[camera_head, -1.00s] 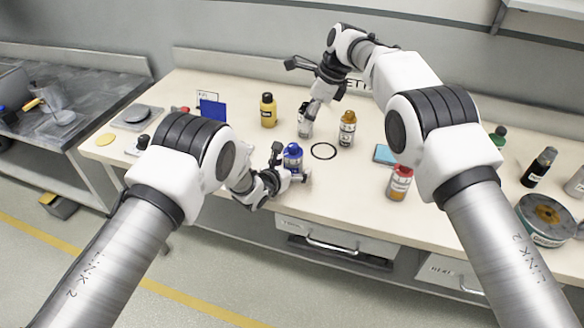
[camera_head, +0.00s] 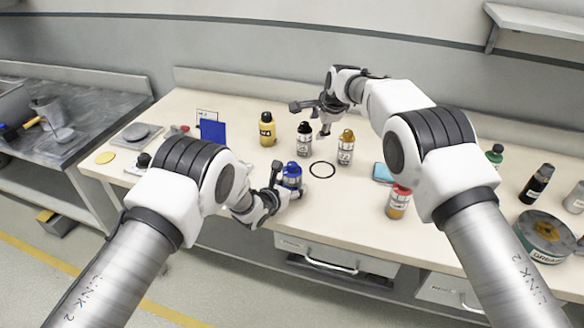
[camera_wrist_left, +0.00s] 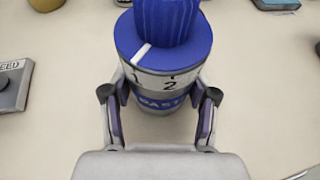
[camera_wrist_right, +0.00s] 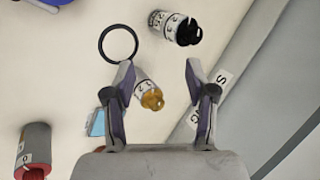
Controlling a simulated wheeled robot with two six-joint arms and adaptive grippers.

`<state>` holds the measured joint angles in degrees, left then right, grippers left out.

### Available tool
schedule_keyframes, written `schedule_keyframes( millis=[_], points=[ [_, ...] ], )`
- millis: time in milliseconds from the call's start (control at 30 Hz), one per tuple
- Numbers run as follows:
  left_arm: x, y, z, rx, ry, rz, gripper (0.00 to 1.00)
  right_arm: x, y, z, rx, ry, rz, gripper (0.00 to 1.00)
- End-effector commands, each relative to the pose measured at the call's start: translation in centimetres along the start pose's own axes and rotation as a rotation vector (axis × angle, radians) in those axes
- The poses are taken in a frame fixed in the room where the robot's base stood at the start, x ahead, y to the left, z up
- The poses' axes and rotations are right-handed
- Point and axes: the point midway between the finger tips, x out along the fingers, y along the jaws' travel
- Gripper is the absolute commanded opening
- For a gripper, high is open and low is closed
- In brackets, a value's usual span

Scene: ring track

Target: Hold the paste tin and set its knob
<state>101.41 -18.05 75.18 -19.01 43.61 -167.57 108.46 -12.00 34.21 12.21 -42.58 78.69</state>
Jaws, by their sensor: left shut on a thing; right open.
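The paste tin (camera_head: 292,176) is a blue and white cylinder with a ribbed blue knob, standing near the table's front edge. In the left wrist view the tin (camera_wrist_left: 160,82) shows "PAST" on its blue band and a scale with a 2 facing me. A white mark on the blue lid points down and left of the 2. My left gripper (camera_head: 286,185) is shut on the tin, with one finger on each side in the left wrist view (camera_wrist_left: 160,97). My right gripper (camera_head: 318,116) is open and empty, above the table behind the tin; its parted fingers show in the right wrist view (camera_wrist_right: 160,76).
A black-capped bottle (camera_head: 304,140) and an amber-capped bottle (camera_head: 345,149) stand behind the tin. A black ring (camera_head: 322,170) lies right of it. A yellow bottle (camera_head: 267,130), a blue panel (camera_head: 212,131) and a red-capped bottle (camera_head: 398,203) stand around.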

Motion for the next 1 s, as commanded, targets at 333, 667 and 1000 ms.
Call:
schedule_keyframes(
  millis=[333, 667, 1000],
  points=[
    [0.0, 0.0, -0.1, 0.0, 0.001, 0.0, 0.18, 3.5, 2.3, -4.1, -1.115, 0.368, -0.355, 0.56],
    [0.0, 0.0, -0.1, 0.0, 0.002, 0.0, 0.18, -2.4, 14.5, 5.0, -1.8, 0.256, -0.753, 0.56],
    [0.0, 0.0, -0.1, 0.0, 0.001, 0.0, 0.18, -3.6, 13.9, 5.4, -1.812, 0.243, -0.743, 0.56]
  ],
)
